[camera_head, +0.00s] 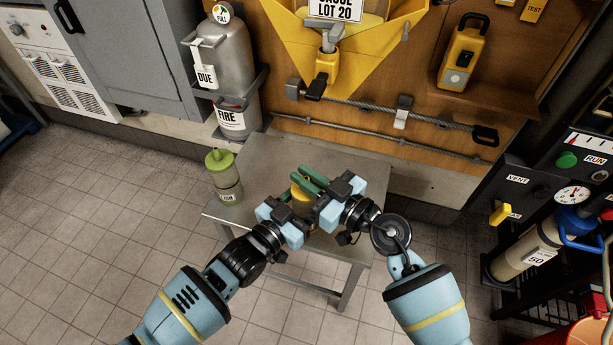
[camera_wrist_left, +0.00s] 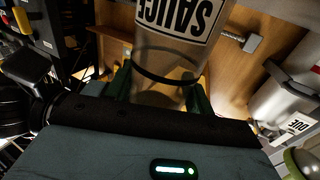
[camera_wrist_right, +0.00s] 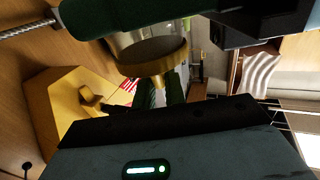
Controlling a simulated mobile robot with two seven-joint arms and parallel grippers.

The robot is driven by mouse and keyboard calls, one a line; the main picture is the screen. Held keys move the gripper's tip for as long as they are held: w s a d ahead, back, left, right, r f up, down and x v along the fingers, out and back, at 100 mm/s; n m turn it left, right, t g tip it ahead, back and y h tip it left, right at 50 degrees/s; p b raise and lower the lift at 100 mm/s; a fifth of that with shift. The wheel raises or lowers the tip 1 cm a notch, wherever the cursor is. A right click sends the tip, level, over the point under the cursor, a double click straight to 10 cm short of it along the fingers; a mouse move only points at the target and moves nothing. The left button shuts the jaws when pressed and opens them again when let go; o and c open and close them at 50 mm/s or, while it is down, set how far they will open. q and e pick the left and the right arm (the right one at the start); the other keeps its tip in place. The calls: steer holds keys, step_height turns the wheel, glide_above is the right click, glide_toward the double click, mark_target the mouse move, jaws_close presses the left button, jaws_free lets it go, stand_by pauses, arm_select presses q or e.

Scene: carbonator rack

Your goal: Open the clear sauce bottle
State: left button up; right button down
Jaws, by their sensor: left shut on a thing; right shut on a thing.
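The clear sauce bottle (camera_wrist_left: 172,52) fills the upper middle of the left wrist view, with a white SAUCE label and a dark band. The green fingers of my left gripper (camera_wrist_left: 158,92) are shut on its sides. In the right wrist view the clear bottle (camera_wrist_right: 140,40) has a yellow cap (camera_wrist_right: 158,62). My right gripper (camera_wrist_right: 160,96) is shut at the yellow cap; the exact contact is partly hidden. In the head view the yellow cap (camera_head: 302,192) shows between my left gripper (camera_head: 290,202) and right gripper (camera_head: 315,180), above the table; the grippers hide most of the bottle.
A grey metal table (camera_head: 265,165) lies under both grippers. A bottle with a green lid (camera_head: 222,178) stands on its left end. A grey cylinder (camera_head: 225,60) is at the back, a wooden panel with a steel cable (camera_head: 365,105) behind, and a gauge rack (camera_head: 570,195) at right.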

mark_target(307, 178)
steer(key=shift+r, duration=0.1)
stand_by(0.5)
steer(key=shift+r, duration=0.95)
steer(key=shift+r, duration=0.15)
steer(key=shift+r, duration=1.95)
arm_select(q)
steer(key=o, duration=1.5)
steer(key=shift+c, duration=0.2)
steer(key=shift+a, duration=0.1)
steer(key=p+v, duration=0.1)
steer(key=v, duration=1.1)
steer(key=shift+p, duration=0.3)
arm_select(e)
step_height(307, 178, up, 2)
steer(key=shift+r, duration=0.1)
